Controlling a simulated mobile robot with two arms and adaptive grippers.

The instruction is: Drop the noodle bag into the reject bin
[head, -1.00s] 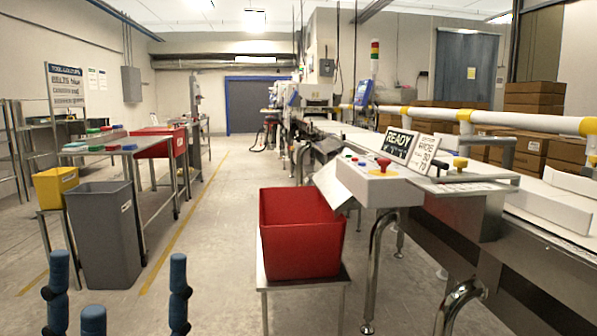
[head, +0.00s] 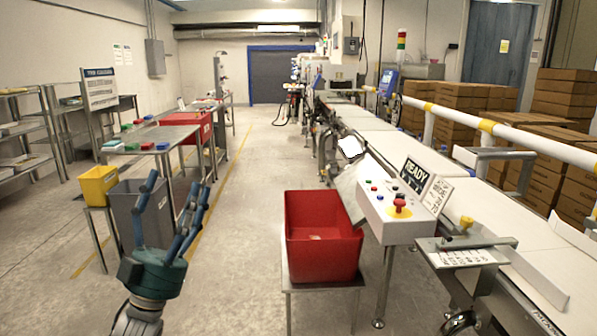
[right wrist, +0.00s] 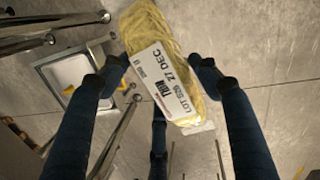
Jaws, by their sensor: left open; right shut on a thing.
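The noodle bag (right wrist: 165,60) is yellow, with a white printed label, and shows in the right wrist view. My right gripper (right wrist: 158,82) is shut on it, with dark blue fingers on both sides. The floor lies below. In the head view, neither the right gripper nor the bag shows. A red open bin (head: 322,265), which looks like the reject bin, stands on a small metal stand beside the belt. A small pale patch shows inside it. My left gripper (head: 176,200) is open and empty at lower left, in front of the grey bin.
The control box (head: 395,212) with buttons and a READY display stands right of the red bin, beside the belt (head: 405,150). A grey bin (head: 125,205), a yellow box (head: 98,185) and a second red bin (head: 188,125) are at left. Floor between is clear.

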